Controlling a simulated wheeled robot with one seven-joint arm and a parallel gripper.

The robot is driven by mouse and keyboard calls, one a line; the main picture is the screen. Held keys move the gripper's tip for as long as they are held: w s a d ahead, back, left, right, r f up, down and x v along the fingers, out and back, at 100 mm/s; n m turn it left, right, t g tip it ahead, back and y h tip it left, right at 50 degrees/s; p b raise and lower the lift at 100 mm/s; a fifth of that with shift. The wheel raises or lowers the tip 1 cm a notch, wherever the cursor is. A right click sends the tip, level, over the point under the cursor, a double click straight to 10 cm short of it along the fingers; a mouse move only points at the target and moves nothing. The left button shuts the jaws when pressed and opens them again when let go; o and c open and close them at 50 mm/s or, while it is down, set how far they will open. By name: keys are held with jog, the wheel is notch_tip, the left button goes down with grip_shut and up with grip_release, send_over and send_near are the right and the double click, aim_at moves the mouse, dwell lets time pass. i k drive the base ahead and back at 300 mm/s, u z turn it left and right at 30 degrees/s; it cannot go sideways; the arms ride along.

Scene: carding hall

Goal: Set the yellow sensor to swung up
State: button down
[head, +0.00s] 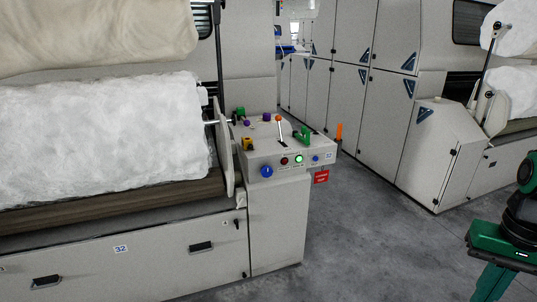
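A small yellow part with a dark spot, apparently the yellow sensor (247,144), is at the left front edge of the grey control console (277,190) in the head view. It is too small to tell whether it is swung up or down. My gripper is not recognisable in the view. Green and black parts of my own body show at the right edge, well apart from the console.
The console also carries an orange-tipped lever (280,120), a green handle (303,135), purple knobs, a blue knob (267,172) and lit buttons. An orange post (339,132) and red tag (321,177) are at its right. Grey floor (355,225) is clear.

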aim_at(247, 142)
jog(key=z, duration=0.05)
jog(key=i, duration=1)
jog(key=u, duration=0.05)
